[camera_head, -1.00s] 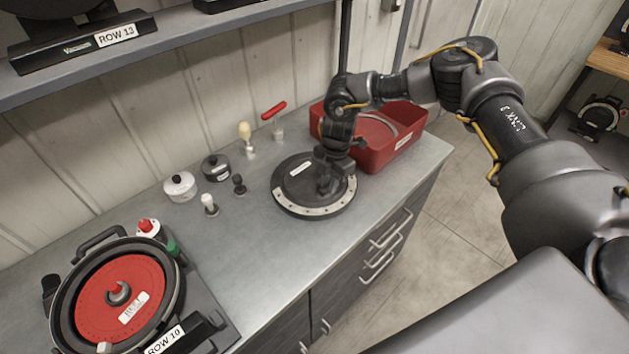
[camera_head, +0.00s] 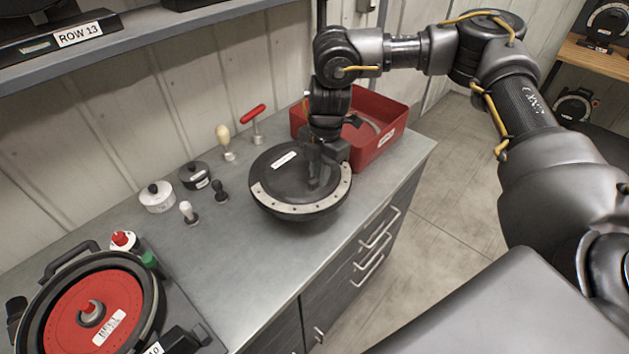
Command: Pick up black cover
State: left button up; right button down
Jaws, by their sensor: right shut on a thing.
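The black cover (camera_head: 279,183) is a round black disc with a white label and a pale, dotted strip along its front edge. It is in the middle of the head view, over the grey counter. It looks raised a little above the counter top. My right gripper (camera_head: 316,181) comes down from above and is shut on the cover, right of its middle. The fingertips are partly lost against the black surface. My left gripper is not in view.
A red bin (camera_head: 372,151) stands right behind the cover. Small pots (camera_head: 157,197) and knobbed tools (camera_head: 227,143) stand to its left. A seed meter with a red disc (camera_head: 92,312) sits at the front left. The grey counter (camera_head: 232,262) in front is bare.

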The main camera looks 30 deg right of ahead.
aim_at(316, 208)
jog(key=s+a+r+b, duration=0.2)
jog(key=s+r, duration=0.1)
jog(key=s, duration=0.5)
jog(key=f+m, duration=0.1)
jog(key=m, duration=0.1)
jog(key=w+a+f+m, duration=0.1)
jog(key=m, duration=0.2)
jog(key=f+m, duration=0.2)
jog(key=m, duration=0.1)
jog(key=shift+w+a+t, duration=0.3)
jog(key=shift+w+t, duration=0.1)
jog(key=m, duration=0.1)
jog(key=f+m, duration=0.1)
jog(key=shift+w+a+f+m, duration=0.15)
jog(key=shift+w+a+m, duration=0.05)
jog(key=shift+m, duration=0.2)
